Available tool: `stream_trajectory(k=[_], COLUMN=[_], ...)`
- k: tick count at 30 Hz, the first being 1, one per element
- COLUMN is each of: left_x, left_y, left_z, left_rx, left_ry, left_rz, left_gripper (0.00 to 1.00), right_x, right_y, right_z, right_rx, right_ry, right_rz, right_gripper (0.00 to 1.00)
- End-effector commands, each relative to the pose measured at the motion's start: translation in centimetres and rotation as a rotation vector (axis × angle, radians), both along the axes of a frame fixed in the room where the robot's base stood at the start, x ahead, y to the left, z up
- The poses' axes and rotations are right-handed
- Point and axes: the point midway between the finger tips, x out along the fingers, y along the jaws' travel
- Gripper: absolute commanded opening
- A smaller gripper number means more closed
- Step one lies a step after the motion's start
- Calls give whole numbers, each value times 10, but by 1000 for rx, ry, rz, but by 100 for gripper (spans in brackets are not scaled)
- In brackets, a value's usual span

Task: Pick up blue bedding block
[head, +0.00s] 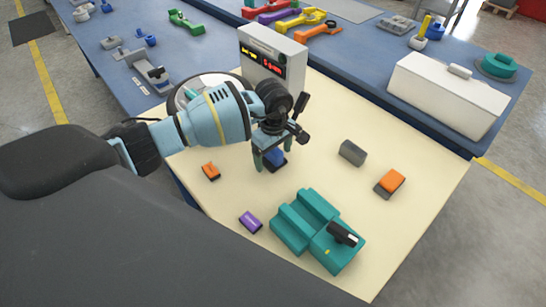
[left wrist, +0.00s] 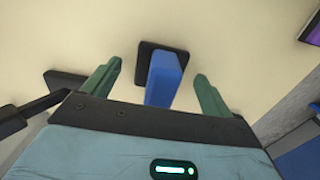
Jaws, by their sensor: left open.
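The blue bedding block (head: 275,157) stands on the cream table top, with a dark base under it. In the left wrist view the blue block (left wrist: 165,78) lies between two green fingers, with its black base (left wrist: 146,62) beyond it. My left gripper (head: 270,162) points down over the block in the head view, its fingers partly covering it. In the left wrist view the left gripper (left wrist: 157,85) is open, with a gap on each side of the block. My right gripper is not in view.
A teal fixture (head: 290,232) with a black clamp stands at the front. A purple block (head: 251,222), a small orange block (head: 211,171), a grey block (head: 352,153) and an orange-topped block (head: 390,183) lie around. A display box (head: 272,58) stands behind my gripper.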

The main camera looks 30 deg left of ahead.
Motion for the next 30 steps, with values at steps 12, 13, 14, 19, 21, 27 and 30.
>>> stream_trajectory(k=[12, 13, 14, 19, 21, 27, 30], left_x=[0, 0, 0, 0, 1, 1, 1], left_y=[0, 0, 0, 0, 0, 0, 0], left_z=[-2, -2, -2, -2, -1, 0, 3], left_rx=[1, 1, 1, 1, 0, 0, 0], left_ry=[-1, -1, -1, -1, -2, -2, -3], left_rz=[1, 1, 1, 1, 1, 1, 1], left_gripper=[65, 61, 57, 34, 32, 32, 32], right_x=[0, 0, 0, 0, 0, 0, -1], right_y=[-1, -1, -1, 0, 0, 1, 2], right_z=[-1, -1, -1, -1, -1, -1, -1], right_rx=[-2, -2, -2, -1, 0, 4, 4], right_ry=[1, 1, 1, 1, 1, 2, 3], right_rz=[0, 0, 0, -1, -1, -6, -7], right_gripper=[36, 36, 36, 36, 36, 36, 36])
